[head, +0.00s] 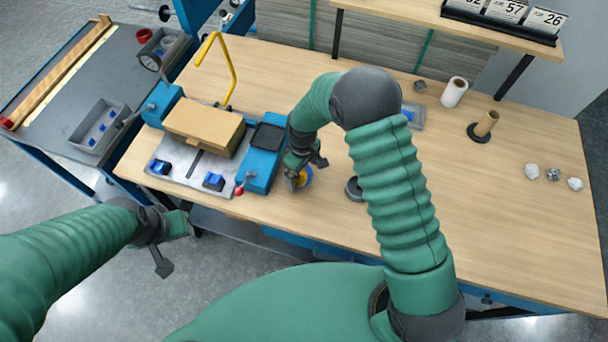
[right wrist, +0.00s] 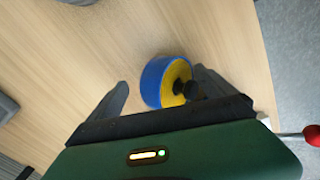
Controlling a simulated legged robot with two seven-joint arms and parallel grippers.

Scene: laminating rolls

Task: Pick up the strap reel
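A blue roll with a yellow core, which looks like the strap reel (head: 305,179), sits near the front edge of the wooden table, partly hidden by my right gripper. In the right wrist view the reel (right wrist: 154,80) is between the two open fingers, close to the right finger with a clear gap to the left one. My right gripper (head: 306,170) is open over the reel; it also shows in the right wrist view (right wrist: 162,80). Whether a finger touches the reel I cannot tell. My left gripper (head: 172,244) is open and empty, off the table's front left.
Left of the reel is a blue-ended machine (head: 262,160) with a cardboard box (head: 203,127) and a red knob (head: 239,190). A dark ring (head: 353,189) lies to the right. A white roll (head: 454,92) stands farther back. The table's right front is clear.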

